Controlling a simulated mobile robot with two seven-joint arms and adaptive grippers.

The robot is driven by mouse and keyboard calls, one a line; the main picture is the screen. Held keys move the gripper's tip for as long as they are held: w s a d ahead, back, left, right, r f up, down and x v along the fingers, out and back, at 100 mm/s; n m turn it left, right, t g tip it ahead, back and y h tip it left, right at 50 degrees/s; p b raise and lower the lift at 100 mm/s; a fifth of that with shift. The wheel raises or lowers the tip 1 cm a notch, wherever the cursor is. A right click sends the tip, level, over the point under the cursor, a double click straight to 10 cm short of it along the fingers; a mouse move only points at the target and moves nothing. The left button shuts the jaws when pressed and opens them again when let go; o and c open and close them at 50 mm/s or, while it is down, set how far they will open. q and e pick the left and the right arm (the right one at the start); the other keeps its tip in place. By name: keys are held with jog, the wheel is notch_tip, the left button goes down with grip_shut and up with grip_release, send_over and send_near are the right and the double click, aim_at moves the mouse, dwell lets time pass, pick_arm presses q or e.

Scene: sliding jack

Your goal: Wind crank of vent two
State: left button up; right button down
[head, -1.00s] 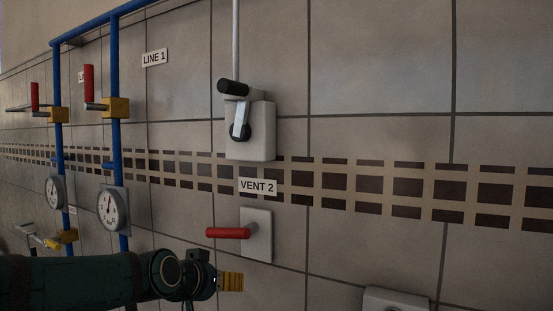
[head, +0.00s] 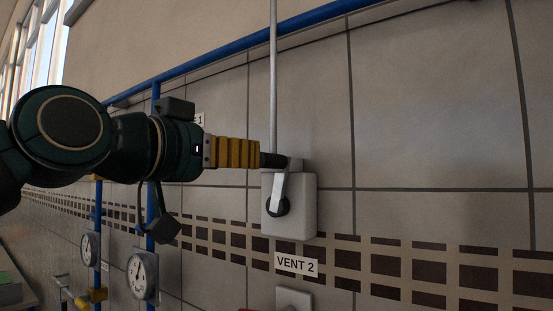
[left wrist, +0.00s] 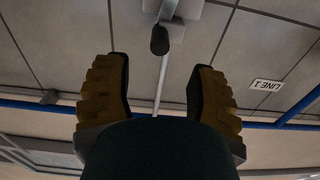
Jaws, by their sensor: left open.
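The vent two crank has a silver arm (head: 280,188) and a black knob (head: 273,160) at its upper end, on a white wall box (head: 302,208) above the VENT 2 label (head: 297,264). My left gripper (head: 256,153) points right, its yellow fingers at the knob's left end. In the left wrist view the fingers (left wrist: 158,65) are spread wide, and the knob (left wrist: 160,41) lies centred between them, near the fingertip line. I see no contact; the depth between fingers and knob is hard to tell. My right gripper is not in view.
A thin grey rod (head: 273,80) rises from the box. A blue pipe (head: 235,48) runs along the wall above. Gauges (head: 143,275) and blue vertical pipes stand lower left. A grey plate (head: 293,299) sits below the label. The tiled wall right of the box is clear.

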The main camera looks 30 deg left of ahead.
aim_at(273, 161)
pick_arm(q)
jog(key=w, duration=0.3)
jog(key=w+p, duration=0.1)
jog(key=w, duration=0.3)
jog(key=w+d, duration=0.1)
jog(key=w, duration=0.2)
jog(key=shift+w+p, duration=0.35)
jog(key=shift+p, duration=0.05)
jog(key=shift+a, duration=0.1)
grip_shut()
